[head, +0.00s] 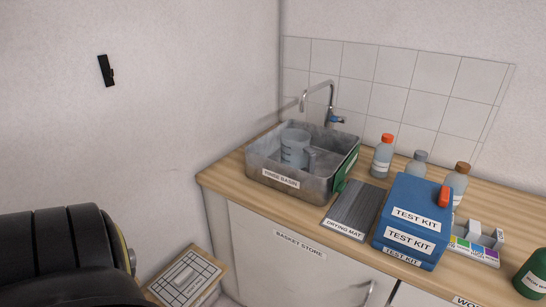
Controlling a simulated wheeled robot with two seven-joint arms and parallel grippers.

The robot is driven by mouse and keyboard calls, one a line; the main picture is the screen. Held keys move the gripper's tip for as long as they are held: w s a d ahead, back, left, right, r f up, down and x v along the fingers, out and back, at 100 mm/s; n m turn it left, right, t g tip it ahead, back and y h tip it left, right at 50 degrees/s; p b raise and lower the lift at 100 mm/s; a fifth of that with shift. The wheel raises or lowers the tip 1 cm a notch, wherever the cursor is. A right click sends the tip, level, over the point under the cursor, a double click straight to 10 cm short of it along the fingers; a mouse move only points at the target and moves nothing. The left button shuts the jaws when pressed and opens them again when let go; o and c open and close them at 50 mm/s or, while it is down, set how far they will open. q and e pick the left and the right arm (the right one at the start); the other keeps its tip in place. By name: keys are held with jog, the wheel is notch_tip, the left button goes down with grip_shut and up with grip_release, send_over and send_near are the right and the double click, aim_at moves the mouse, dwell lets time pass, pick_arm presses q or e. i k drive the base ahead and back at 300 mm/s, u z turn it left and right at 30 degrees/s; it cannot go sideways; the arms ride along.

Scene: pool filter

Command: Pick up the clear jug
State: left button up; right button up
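The clear jug (294,147) stands, apparently upright, inside the grey metal rinse basin (281,181) on the wooden counter. Its handle (311,159) is on its right side. The jug's lower part is partly hidden by the basin's front wall. Neither of my grippers is in view.
A tap (330,100) rises behind the basin, and a green item (346,168) hangs over its right wall. Right of it are a drying mat (352,209), bottles (383,156) and a blue test kit (413,219). A dark rounded shape, unclear what, fills the lower left.

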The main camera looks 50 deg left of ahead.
aim_at(296, 152)
jog(key=k, duration=0.1)
jog(key=u, duration=1.35)
